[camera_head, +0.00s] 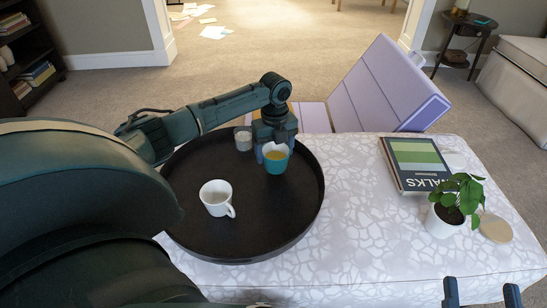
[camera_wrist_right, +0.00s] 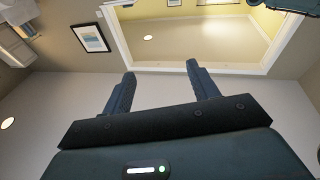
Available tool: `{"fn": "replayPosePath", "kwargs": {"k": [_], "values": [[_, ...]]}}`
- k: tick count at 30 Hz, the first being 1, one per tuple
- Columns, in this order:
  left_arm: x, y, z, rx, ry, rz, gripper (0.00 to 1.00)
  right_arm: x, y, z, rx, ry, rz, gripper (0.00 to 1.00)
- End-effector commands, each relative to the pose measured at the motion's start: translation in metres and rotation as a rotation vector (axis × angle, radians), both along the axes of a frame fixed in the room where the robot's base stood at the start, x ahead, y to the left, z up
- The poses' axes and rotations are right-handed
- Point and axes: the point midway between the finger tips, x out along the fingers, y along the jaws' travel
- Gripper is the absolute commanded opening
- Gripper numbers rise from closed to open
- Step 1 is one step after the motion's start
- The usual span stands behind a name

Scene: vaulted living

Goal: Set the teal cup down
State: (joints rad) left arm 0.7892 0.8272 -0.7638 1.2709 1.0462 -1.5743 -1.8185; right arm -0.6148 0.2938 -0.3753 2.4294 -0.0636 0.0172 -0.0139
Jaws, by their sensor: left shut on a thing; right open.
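The teal cup (camera_head: 276,163) shows a white upper part and a yellowish content, and it is over the right part of the round black tray (camera_head: 270,222). My left gripper (camera_head: 275,146) is shut on the teal cup from behind. I cannot tell whether the cup's base touches the tray. My right gripper (camera_head: 482,295) is open and empty at the bottom right of the head view. In the right wrist view its two fingers (camera_wrist_right: 160,88) are spread, with only wall and ceiling beyond them.
A white mug (camera_head: 216,197) and a small grey cup (camera_head: 243,138) stand on the tray. The tray rests on a patterned ottoman (camera_head: 350,235). A book (camera_head: 416,165), a potted plant (camera_head: 448,212) and a round coaster (camera_head: 495,228) are at right.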

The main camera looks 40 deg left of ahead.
Motion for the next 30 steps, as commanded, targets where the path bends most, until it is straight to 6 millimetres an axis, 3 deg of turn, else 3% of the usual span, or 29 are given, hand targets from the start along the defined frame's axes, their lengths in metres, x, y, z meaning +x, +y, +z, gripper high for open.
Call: {"fn": "replayPosePath", "kwargs": {"k": [1, 3, 15, 16, 23, 30], "values": [[0.0, 0.0, -0.015, 0.0, 0.002, 0.0, 0.42, 0.0, 0.0, -0.006, 0.01, -0.001, 0.004, 0.59], [0.0, 0.0, -0.023, 0.0, 0.001, 0.0, 0.42, -0.001, 0.001, -0.003, 0.026, -0.003, 0.013, 0.59], [0.0, 0.0, -0.026, -0.001, 0.0, 0.0, 0.42, 0.0, 0.002, 0.007, 0.027, -0.018, 0.023, 0.59], [0.0, 0.0, -0.027, 0.0, 0.001, 0.0, 0.73, 0.0, 0.002, 0.007, 0.027, -0.019, 0.022, 0.59], [0.0, 0.0, -0.026, 0.0, 0.001, 0.0, 0.92, -0.001, 0.002, 0.003, 0.025, -0.012, 0.022, 0.59], [0.0, 0.0, -0.026, 0.0, 0.0, 0.0, 0.94, -0.002, 0.002, -0.001, 0.025, -0.002, 0.02, 0.59]]}}
